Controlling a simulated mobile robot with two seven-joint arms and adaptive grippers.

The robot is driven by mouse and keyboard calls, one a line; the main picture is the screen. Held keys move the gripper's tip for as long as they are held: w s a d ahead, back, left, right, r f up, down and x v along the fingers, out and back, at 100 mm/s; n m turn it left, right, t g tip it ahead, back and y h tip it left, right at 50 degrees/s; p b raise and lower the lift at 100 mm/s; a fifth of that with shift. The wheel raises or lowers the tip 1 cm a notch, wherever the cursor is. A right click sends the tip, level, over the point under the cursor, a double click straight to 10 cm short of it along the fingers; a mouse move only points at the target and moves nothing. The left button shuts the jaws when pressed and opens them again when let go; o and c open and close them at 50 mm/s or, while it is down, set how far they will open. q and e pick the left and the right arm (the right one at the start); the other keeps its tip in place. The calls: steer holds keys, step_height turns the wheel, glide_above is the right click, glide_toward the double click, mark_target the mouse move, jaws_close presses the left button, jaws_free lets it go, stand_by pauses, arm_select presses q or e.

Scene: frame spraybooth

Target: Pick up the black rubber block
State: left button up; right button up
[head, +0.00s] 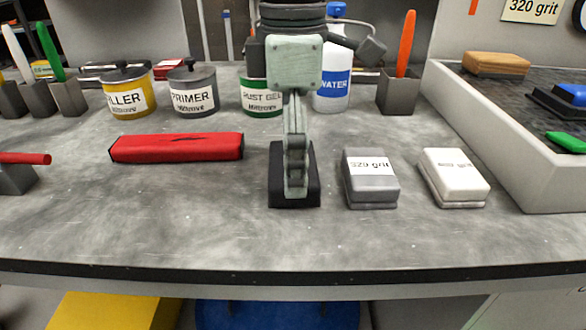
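The black rubber block (279,187) lies on the grey bench top near the middle of the head view. One gripper (296,188), which I take to be my right, points straight down over it. Its near finger covers the middle of the block's top and front. The far finger is hidden, so I cannot tell whether the fingers touch the block or how wide they are. The arm above runs out of the top of the picture. My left gripper is not in view.
A grey sanding block (371,186) and a white one (455,183) lie to the right, before a light tray (487,140). A red roll (178,147) lies left. Tins and a water bottle (333,85) stand behind. The bench front (290,250) is clear.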

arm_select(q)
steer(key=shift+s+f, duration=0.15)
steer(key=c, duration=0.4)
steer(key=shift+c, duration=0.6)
arm_select(e)
steer(key=shift+s, duration=0.15)
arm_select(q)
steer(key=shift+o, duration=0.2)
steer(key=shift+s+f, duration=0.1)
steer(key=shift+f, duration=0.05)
arm_select(e)
steer(key=shift+s+f, duration=0.2)
steer(key=shift+s, duration=0.05)
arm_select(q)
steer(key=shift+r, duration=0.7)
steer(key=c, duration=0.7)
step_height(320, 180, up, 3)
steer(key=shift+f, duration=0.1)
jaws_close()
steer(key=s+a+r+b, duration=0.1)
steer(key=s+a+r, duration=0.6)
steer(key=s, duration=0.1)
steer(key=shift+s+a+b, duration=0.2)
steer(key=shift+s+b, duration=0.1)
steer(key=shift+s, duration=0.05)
arm_select(e)
step_height(320, 180, up, 4)
steer(key=shift+d+r, duration=0.1)
steer(key=shift+d, duration=0.05)
